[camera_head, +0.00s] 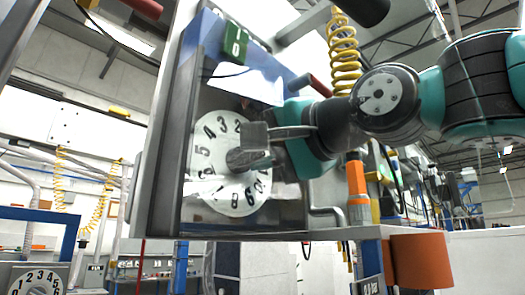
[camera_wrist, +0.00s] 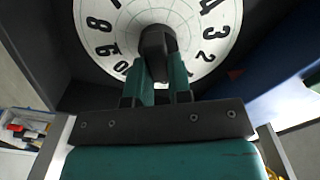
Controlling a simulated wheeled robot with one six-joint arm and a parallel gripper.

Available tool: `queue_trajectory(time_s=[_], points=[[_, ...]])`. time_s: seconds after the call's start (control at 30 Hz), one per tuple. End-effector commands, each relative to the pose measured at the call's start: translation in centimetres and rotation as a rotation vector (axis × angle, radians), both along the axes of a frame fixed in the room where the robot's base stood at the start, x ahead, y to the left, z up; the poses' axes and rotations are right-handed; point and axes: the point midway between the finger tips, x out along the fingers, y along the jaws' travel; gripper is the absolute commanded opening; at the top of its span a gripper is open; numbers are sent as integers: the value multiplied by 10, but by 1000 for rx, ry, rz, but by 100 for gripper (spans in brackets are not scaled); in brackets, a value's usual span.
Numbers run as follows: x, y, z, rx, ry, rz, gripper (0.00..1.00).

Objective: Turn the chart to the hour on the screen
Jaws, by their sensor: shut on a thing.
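The chart (camera_head: 203,165) is a white round dial with black numbers, set upright in a grey box in the head view. The 4 and 3 are near its top. In the wrist view the chart (camera_wrist: 195,18) fills the top, its lower middle hidden by my gripper. My gripper (camera_head: 248,158) reaches in from the right and is shut on the dark central knob (camera_wrist: 157,38) of the chart. A small green panel (camera_head: 235,43) with a pale mark like a 0 sits above the chart; it may be the screen. The mark is too small to read surely.
The grey box's left wall (camera_head: 160,150) stands beside the chart. A red-handled part (camera_head: 318,84) and a yellow coiled hose (camera_head: 343,45) are near my arm. An orange cylinder (camera_head: 420,260) is at lower right. Another numbered dial (camera_head: 38,283) shows at lower left.

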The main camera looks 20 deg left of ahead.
Motion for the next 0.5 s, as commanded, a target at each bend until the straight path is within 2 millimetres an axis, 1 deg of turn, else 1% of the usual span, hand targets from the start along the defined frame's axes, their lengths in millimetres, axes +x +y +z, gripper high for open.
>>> queue_trajectory(time_s=[0.27, 0.3, 0.4, 0.5], points=[[0, -1, 0, -1, 0, 0, 0], [0, -1, 0, -1, 0, 0, 24], [0, -1, 0, -1, 0, 0, 45], [0, -1, 0, -1, -1, 0, 45]])
